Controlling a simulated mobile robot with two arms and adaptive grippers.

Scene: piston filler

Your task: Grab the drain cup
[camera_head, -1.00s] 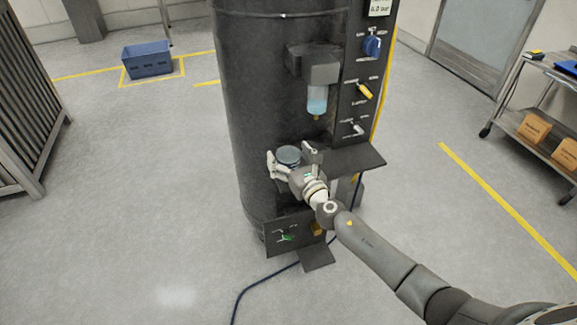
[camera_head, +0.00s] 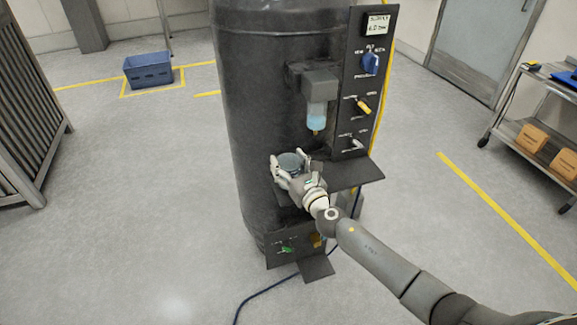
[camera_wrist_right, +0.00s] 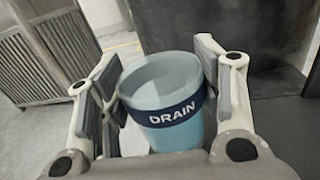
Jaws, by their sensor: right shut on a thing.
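The drain cup (camera_wrist_right: 165,105) is a clear bluish cup with a dark blue band reading DRAIN. In the right wrist view it stands between the two fingers of my right gripper (camera_wrist_right: 163,90). In the head view the cup (camera_head: 290,161) shows at the front of the black tank, above the small black shelf. My right gripper (camera_head: 290,172) is shut around the cup's sides; its fingers and palm hide the cup's lower part in the head view. My left gripper is not in view.
The black tank (camera_head: 262,110) carries a filter bowl (camera_head: 317,116) above the cup and a panel with a blue knob (camera_head: 370,63) and levers. The shelf (camera_head: 352,174) juts out beside my gripper. A dark hose (camera_head: 262,291) lies on the floor. A cart (camera_head: 520,132) stands right.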

